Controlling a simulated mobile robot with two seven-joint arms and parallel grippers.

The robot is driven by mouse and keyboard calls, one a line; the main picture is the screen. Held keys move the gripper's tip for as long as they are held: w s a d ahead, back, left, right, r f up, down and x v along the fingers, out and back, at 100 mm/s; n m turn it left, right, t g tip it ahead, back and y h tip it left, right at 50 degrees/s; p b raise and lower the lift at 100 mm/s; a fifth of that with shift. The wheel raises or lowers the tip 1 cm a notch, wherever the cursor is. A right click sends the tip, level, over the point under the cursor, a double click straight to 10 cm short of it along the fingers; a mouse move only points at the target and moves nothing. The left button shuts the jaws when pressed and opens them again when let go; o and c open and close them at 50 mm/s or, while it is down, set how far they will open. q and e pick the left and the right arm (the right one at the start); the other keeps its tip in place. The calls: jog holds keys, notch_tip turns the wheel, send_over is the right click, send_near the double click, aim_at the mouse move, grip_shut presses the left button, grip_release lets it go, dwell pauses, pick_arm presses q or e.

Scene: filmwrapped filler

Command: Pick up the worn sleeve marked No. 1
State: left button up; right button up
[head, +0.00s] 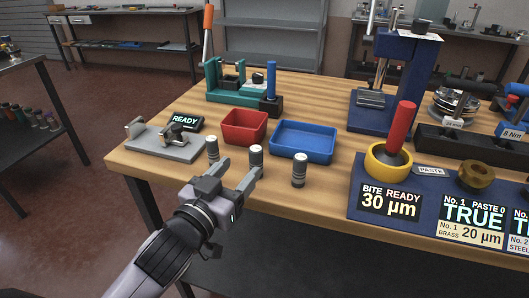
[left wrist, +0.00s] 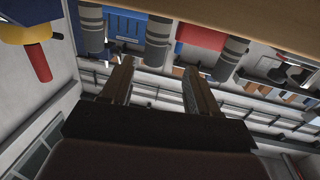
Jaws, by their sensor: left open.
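Three small upright grey sleeves with dark bands stand in a slanting row near the table's front edge: a left one (head: 212,148), a middle one (head: 256,157) and a right one (head: 299,170). I cannot read any number on them. My left gripper (head: 242,169) is open and empty, in front of the middle sleeve. In the left wrist view, which is upside down, the middle sleeve (left wrist: 158,40) shows beyond the gap between the open fingers (left wrist: 158,68); the others stand outside it. My right gripper is not in view.
A red bin (head: 243,120) and a blue tray (head: 302,155) stand behind the sleeves. A grey fixture (head: 165,146) is at the left.

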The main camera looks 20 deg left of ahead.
aim_at(252, 158)
pick_arm(q)
jog(key=shift+w+d+p, duration=0.1)
jog(key=shift+w+d, duration=0.2)
jog(key=shift+w, duration=0.8)
jog(key=shift+w+d+p, duration=0.15)
jog(key=shift+w+d, duration=0.2)
jog(key=shift+w, duration=0.7)
jog(key=shift+w+d+p, duration=0.1)
jog(key=shift+w+d, duration=0.2)
jog(key=shift+w, duration=0.8)
jog(key=c, duration=1)
